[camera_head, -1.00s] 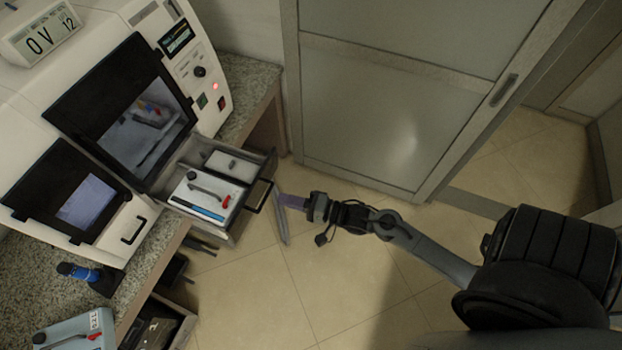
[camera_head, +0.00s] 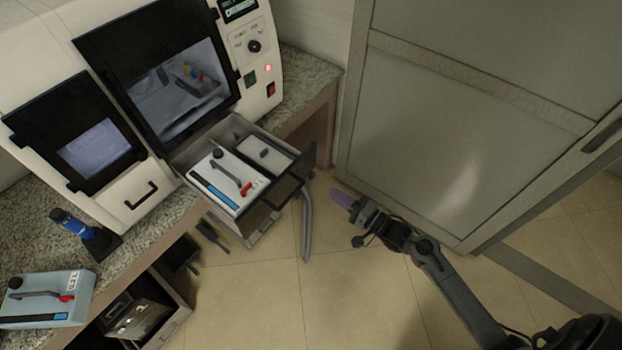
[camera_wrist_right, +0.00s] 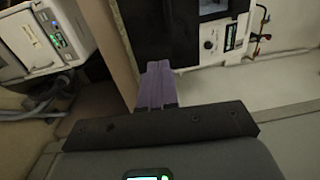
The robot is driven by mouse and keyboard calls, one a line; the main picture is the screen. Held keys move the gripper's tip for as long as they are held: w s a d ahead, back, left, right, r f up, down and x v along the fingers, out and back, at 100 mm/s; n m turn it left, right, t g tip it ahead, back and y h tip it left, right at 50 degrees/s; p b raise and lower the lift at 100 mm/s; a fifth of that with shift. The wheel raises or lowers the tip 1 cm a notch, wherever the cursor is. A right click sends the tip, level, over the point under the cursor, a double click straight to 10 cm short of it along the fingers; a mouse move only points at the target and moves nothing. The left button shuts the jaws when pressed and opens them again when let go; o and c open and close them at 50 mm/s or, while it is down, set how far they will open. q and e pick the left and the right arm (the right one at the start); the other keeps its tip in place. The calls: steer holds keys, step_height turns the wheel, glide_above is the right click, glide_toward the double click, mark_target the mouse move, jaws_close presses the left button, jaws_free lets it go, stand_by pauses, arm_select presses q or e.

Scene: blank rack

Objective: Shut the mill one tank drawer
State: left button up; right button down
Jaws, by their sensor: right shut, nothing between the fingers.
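A drawer (camera_head: 262,222) stands pulled out below the large window of a white milling machine (camera_head: 268,42) in the head view. Inside it lie a white cartridge (camera_head: 212,178) with a dark lever, red tip and blue strip, and a second pale block (camera_head: 268,152). The drawer's dark front and handle face right. My right gripper (camera_head: 343,197) is right of that front, apart from it, with its purple fingers shut and empty. Those fingers also show in the right wrist view (camera_wrist_right: 157,85). My left gripper is not in view.
A shut panel with a black handle (camera_head: 140,195) is left of the drawer. A blue tool on a stand (camera_head: 82,230) and a grey cartridge (camera_head: 45,298) sit on the granite counter. A grey bar (camera_head: 306,225) stands right of the drawer. A sliding door (camera_head: 460,120) is behind my right arm.

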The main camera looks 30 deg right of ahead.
mark_target(302, 172)
steer(key=b+x, duration=0.1)
steer(key=x, duration=0.9)
steer(key=shift+w, duration=0.1)
